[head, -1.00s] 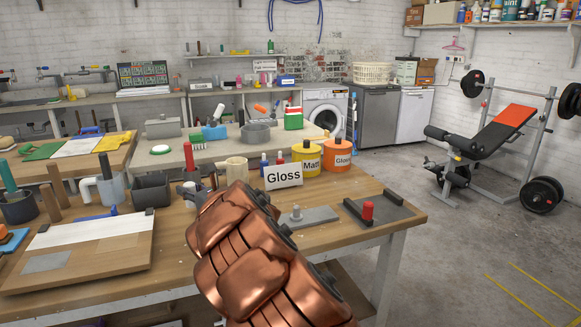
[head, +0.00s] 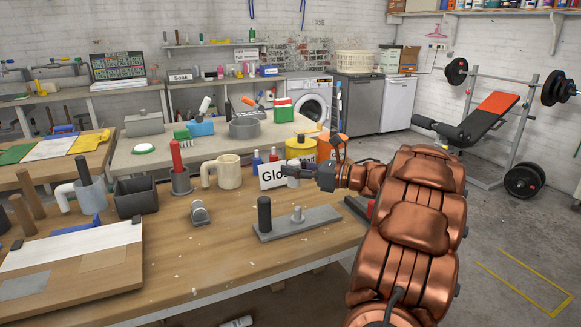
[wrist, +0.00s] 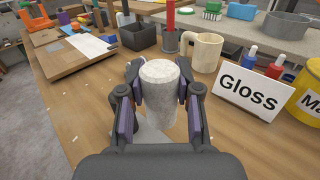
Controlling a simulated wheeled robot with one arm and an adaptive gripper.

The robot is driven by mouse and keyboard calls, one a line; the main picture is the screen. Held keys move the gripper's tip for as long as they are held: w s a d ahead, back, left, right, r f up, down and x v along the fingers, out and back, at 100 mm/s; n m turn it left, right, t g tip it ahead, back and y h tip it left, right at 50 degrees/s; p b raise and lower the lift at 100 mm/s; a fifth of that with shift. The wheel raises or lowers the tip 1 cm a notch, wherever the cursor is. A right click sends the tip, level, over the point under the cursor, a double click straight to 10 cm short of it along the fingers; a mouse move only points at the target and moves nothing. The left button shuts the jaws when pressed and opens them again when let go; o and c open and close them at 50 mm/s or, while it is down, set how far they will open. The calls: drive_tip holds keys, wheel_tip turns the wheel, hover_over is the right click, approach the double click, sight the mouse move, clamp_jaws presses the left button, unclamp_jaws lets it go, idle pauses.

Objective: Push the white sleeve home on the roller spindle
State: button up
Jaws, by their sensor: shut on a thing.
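My gripper (head: 318,177) is shut on the white sleeve (wrist: 158,105), a pale speckled cylinder held upright between the two fingers in the wrist view. In the head view the sleeve (head: 292,174) shows in front of the Gloss card, above the bench. Below it is a grey plate (head: 325,222) bearing a short light peg (head: 297,215), which looks like the spindle, and a taller dark post (head: 264,214). The sleeve looks apart from the peg, above and behind it in the picture. In the wrist view the sleeve and gripper hide the peg.
A Gloss card (wrist: 248,93), a yellow tin (head: 299,150) and a cream mug (head: 228,171) stand close behind. A grey rounded piece (head: 199,213) lies left of the plate. My arm hides much of the bench's right end. The bench front is clear.

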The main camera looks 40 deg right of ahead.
drive_tip(key=shift+s+d+f, duration=0.1)
drive_tip(key=shift+s+d, duration=0.2)
drive_tip(key=shift+s, duration=0.15)
drive_tip(key=shift+s+f+b, duration=0.1)
drive_tip(key=shift+f+b, duration=0.05)
drive_tip(key=shift+b, duration=1.15)
drive_tip(key=b, duration=0.7)
hover_over(297, 207)
wheel_tip(297, 207, down, 5)
drive_tip(key=shift+f, duration=0.1)
drive_tip(key=shift+f+b, duration=2.6)
drive_tip(key=shift+b, duration=1)
drive_tip(key=o, duration=1.1)
drive_tip(key=v, duration=1.2)
